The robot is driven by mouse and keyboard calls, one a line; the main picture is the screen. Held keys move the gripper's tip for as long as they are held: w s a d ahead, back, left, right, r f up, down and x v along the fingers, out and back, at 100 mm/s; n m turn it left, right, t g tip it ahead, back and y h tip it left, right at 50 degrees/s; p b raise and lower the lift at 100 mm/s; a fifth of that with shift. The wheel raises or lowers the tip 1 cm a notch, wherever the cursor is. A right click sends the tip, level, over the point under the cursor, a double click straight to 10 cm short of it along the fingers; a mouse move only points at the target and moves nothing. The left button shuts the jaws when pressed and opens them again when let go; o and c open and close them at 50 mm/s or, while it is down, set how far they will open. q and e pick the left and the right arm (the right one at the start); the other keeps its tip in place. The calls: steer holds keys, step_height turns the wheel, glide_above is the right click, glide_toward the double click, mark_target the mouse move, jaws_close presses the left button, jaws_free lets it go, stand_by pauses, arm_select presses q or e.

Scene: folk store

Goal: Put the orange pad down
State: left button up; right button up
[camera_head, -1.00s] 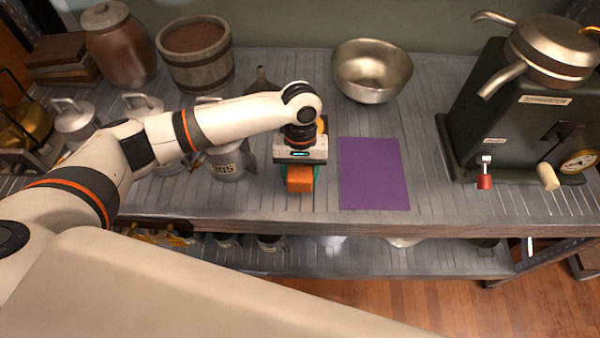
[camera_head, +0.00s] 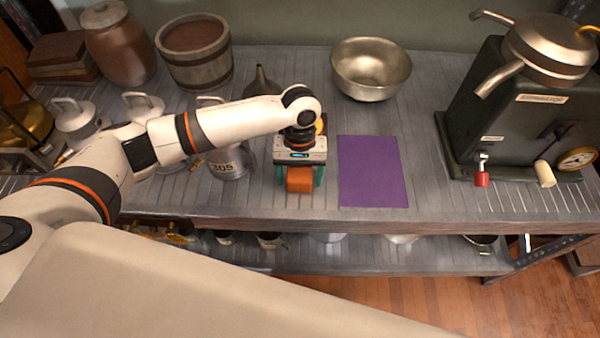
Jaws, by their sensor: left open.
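The orange pad (camera_head: 300,180) is a small orange block on the grey slatted shelf top, near its front edge. My left gripper (camera_head: 299,177) is directly over it, pointing down, with its teal fingers apart on either side of the pad. The jaws are open; I cannot tell whether a finger still touches the pad. The gripper body hides the pad's back part. A flat purple mat (camera_head: 373,172) lies just to the right of the pad, apart from it. My right gripper is not in view.
A metal bowl (camera_head: 370,68) stands behind the mat. A dark machine (camera_head: 505,120) with levers is at the right. A can marked 305 (camera_head: 228,162), a wooden bucket (camera_head: 195,55) and a brown jar (camera_head: 119,45) stand at the left. The shelf's front edge is close.

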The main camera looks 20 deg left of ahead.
arm_select(q)
steer(key=shift+a+r, duration=0.1)
steer(key=shift+r, duration=0.05)
step_height(320, 180, up, 13)
steer(key=w, duration=0.2)
steer(key=shift+a, duration=0.25)
steer(key=shift+f, duration=0.2)
